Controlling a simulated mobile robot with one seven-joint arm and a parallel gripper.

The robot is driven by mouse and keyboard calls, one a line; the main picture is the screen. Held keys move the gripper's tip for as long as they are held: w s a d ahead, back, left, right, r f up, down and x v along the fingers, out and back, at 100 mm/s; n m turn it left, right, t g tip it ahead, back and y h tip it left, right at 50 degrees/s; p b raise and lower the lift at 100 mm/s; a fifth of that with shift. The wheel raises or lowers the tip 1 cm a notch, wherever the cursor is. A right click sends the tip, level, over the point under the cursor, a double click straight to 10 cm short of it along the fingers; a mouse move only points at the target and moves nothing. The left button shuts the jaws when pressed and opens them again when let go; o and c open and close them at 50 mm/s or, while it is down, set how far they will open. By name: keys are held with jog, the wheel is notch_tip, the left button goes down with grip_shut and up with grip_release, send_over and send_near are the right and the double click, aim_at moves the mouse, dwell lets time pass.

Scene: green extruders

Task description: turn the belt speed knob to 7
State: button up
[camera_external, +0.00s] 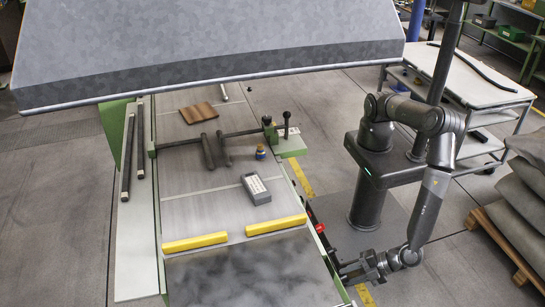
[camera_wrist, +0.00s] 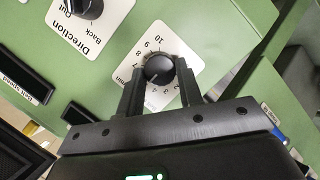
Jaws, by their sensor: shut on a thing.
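The belt speed knob (camera_wrist: 159,71) is a small round black knob on a white numbered dial plate (camera_wrist: 180,48) on a green panel. In the wrist view, my gripper (camera_wrist: 158,75) has one dark finger on each side of the knob and is shut on it. Numbers including 8, 9 and 10 show around the knob. The fingers hide part of the scale, and I cannot read the knob's setting surely. In the external view, my gripper (camera_external: 343,273) is low against the machine's right side, where the knob itself is hidden.
A second black knob (camera_wrist: 88,8) sits on a plate marked Direction, at the upper left. A red button (camera_external: 320,228) is above my gripper on the machine's side. A pallet with sacks (camera_external: 520,200) stands at the right.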

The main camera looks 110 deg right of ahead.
jog(key=m+y, duration=0.1)
jog(key=m, duration=0.1)
jog(key=m+y, duration=0.1)
jog(key=m, duration=0.2)
jog(key=m+g+y, duration=0.1)
jog(key=m+y, duration=0.1)
jog(key=m, duration=0.1)
jog(key=shift+d, duration=0.4)
dwell(0.3)
jog(key=o, duration=1)
jog(key=shift+r, duration=0.1)
jog(key=v, duration=0.7)
jog(key=shift+s+r, duration=0.15)
